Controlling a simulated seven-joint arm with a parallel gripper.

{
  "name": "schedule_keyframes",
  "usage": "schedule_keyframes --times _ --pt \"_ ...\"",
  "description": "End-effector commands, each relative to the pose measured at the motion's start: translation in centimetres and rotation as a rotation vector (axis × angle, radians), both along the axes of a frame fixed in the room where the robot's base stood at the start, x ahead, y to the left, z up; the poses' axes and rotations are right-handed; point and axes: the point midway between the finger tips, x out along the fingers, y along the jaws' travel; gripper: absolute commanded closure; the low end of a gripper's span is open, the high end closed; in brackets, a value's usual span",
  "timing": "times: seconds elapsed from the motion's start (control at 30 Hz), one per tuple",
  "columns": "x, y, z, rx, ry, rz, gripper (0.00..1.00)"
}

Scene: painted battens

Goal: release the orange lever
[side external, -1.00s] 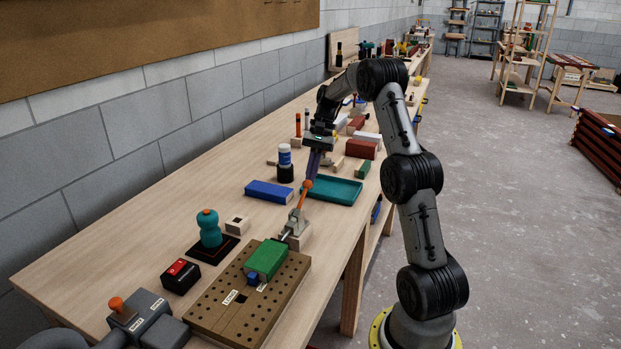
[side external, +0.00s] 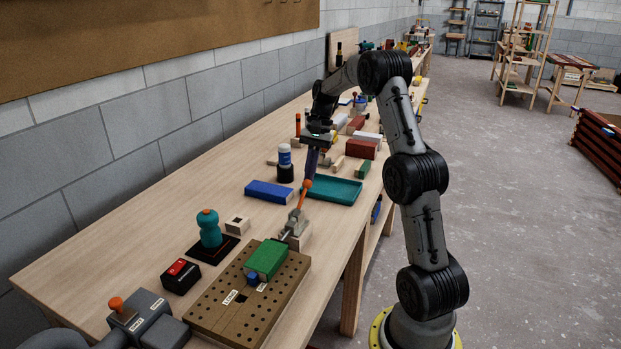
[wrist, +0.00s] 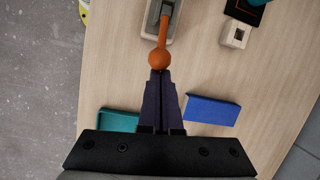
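The orange lever (side external: 304,194) rises from a grey clamp (side external: 295,230) at the far edge of the drilled board (side external: 232,312). It leans away from the board, toward my gripper. A green block (side external: 266,258) sits on the board beside the clamp. My gripper (side external: 309,177) points down at the lever's tip. In the wrist view its two dark fingers lie together (wrist: 160,74), with the round orange knob (wrist: 160,58) right at their tips, not visibly between them. Whether they touch it is hard to tell.
A teal tray (side external: 335,191) and a blue block (side external: 269,191) lie close on either side of my gripper. A black-and-red switch box (side external: 180,275), a teal knobbed piece (side external: 209,228) and a small wooden block (side external: 238,224) stand left of the clamp. Bare tabletop lies between them.

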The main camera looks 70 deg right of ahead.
Motion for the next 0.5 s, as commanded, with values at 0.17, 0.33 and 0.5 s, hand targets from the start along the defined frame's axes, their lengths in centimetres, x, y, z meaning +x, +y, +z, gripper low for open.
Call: schedule_keyframes --times 0.17,0.33,0.5 --pt "0.0 0.6 0.7 -0.061 -0.002 0.003 1.00" --pt "0.0 1.5 1.7 -0.167 -0.002 0.006 1.00" --pt "0.0 2.9 2.9 -0.324 -0.003 0.008 1.00"
